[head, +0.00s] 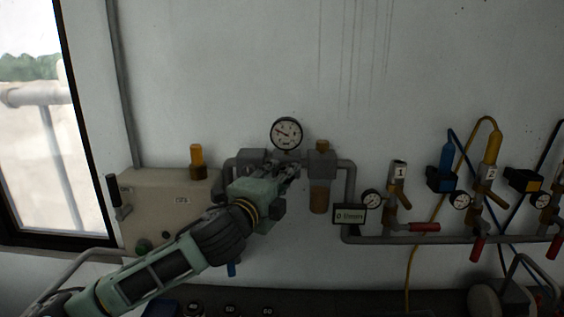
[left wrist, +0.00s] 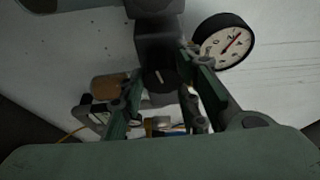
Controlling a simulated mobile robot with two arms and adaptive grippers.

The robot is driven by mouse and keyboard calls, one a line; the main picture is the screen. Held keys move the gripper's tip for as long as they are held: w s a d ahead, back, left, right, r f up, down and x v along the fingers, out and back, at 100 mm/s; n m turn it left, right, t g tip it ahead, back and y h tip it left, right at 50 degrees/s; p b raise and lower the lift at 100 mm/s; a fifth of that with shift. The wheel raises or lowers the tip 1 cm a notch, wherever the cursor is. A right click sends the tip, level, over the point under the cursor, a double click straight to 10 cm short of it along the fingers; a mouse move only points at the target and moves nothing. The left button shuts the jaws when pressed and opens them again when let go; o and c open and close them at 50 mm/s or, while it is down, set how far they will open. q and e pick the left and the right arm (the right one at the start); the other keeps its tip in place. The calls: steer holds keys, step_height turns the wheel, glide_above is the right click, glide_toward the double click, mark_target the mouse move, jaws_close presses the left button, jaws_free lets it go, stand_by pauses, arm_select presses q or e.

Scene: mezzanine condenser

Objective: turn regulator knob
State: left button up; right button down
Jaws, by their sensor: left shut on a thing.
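The regulator knob (left wrist: 157,79) is a dark knob with a white mark, below a dark regulator body (left wrist: 158,48) in the left wrist view. My left gripper (head: 291,170) reaches up from the lower left, just below the round pressure gauge (head: 286,134). The gauge also shows in the left wrist view (left wrist: 222,42), beside a finger. The fingers stand on either side of the knob and are shut on it. In the head view my gripper hides the knob. My right gripper is in neither view.
A filter with an amber bowl (head: 319,196) hangs close to the right of my gripper. A grey pipe (head: 351,195) and a small sign (head: 349,214) are further right, then valves with red handles (head: 425,227). A beige box (head: 150,205) stands left.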

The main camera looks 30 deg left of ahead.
arm_select(q)
steer(key=m+g+p, duration=0.1)
steer(key=m, duration=0.2)
steer(key=m+g+y+p, duration=0.1)
steer(key=m+g, duration=0.1)
steer(key=m, duration=0.1)
steer(key=m+g+y, duration=0.1)
steer(key=m, duration=0.2)
steer(key=shift+d+m+g+p, duration=0.15)
steer(key=shift+m+g+p, duration=0.15)
steer(key=shift+g+p, duration=0.1)
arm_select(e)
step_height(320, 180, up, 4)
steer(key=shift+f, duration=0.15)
arm_select(q)
steer(key=o, duration=1)
steer(key=shift+r, duration=0.15)
steer(key=shift+a+r, duration=0.15)
steer(key=shift+a, duration=0.05)
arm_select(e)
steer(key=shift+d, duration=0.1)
arm_select(q)
steer(key=v, duration=0.7)
steer(key=shift+s+d, duration=0.1)
steer(key=shift+s, duration=0.15)
